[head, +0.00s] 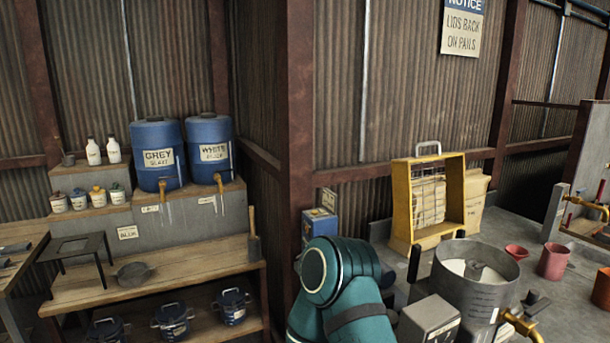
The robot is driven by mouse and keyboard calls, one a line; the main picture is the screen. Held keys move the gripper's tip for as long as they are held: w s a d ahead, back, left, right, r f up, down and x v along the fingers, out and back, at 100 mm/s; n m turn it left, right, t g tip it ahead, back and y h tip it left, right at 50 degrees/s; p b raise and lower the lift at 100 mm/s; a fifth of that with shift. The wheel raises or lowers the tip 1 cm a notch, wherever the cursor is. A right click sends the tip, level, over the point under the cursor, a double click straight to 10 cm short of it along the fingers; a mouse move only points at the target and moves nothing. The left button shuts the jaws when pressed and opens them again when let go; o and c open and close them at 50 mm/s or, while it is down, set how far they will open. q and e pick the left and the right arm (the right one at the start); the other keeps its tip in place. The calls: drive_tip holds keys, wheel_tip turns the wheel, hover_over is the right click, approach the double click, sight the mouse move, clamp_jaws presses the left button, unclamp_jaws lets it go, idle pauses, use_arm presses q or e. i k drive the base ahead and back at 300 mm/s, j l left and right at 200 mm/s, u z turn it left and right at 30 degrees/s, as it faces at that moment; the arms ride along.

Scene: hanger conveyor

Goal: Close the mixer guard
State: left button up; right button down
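The mixer shows at the lower right as a round grey metal drum (476,294) with an open top. Pale material and a dark grey paddle part show inside it. A yellow frame (402,205) with thin bars and a pale handle on top stands upright behind and left of the drum. It looks like the guard, raised and clear of the drum's opening; its hinge cannot be made out. My teal arm bulges up at the bottom middle, left of the drum. Neither of my grippers can be made out.
A grey box (429,320) stands against the drum's left front. Red containers (553,262) stand to the right. Tan sacks (477,196) are behind the yellow frame. A wooden bench (170,265) with lidded pots is at the left, and a rusty post (300,120) rises mid-view.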

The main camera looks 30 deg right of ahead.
sight(455, 162)
drive_tip(key=i+z, duration=0.4)
drive_tip(key=i+j+z, duration=0.15)
drive_tip(key=z, duration=0.25)
drive_tip(key=i+j+z, duration=0.2)
drive_tip(key=z, duration=0.2)
